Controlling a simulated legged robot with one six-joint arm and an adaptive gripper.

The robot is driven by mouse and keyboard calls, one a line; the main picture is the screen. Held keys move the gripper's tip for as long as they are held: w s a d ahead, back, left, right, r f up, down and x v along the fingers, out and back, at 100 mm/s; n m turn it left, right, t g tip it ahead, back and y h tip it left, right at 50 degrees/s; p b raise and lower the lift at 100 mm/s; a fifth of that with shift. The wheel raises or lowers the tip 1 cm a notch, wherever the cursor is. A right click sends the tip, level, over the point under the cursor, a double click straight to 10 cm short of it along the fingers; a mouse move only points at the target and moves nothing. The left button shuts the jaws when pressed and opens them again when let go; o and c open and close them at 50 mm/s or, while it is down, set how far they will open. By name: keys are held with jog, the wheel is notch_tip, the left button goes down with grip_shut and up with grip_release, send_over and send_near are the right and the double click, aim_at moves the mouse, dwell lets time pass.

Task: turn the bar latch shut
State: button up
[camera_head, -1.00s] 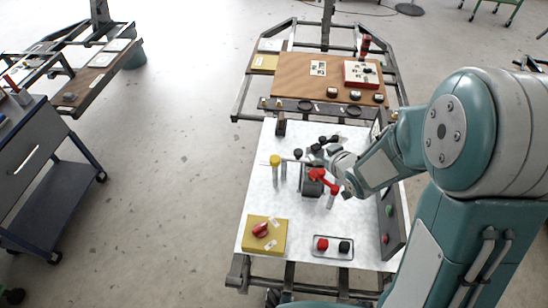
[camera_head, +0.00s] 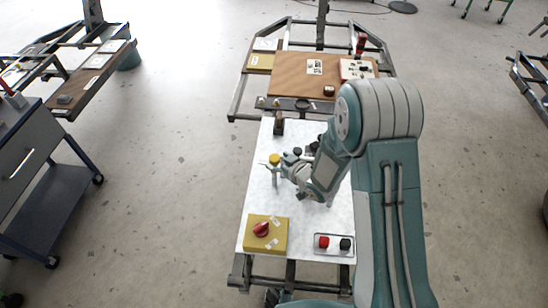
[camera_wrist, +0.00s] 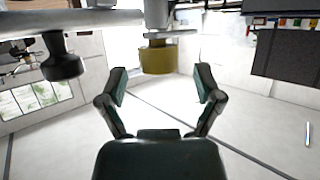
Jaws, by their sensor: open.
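A yellow knob (camera_head: 274,158) stands at the left side of the white table, on what looks like the bar latch. In the wrist view the yellow knob (camera_wrist: 157,58) shows at the end of a pale grey bar (camera_wrist: 100,20) across the top edge. My gripper (camera_wrist: 161,75) is open, with one finger to each side of the knob in that picture. The knob appears beyond the fingertips, and I see no contact. In the head view my gripper (camera_head: 272,170) is right beside the knob. My arm hides the red lever and most of the bar.
A yellow box with a red knob (camera_head: 261,230) sits at the table's front left. A black knob (camera_wrist: 62,62) hangs left in the wrist view. Bare table lies in front of my gripper.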

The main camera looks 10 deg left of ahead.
jog(key=shift+x, duration=1.1)
jog(key=shift+c, duration=0.3)
jog(key=c, duration=1.1)
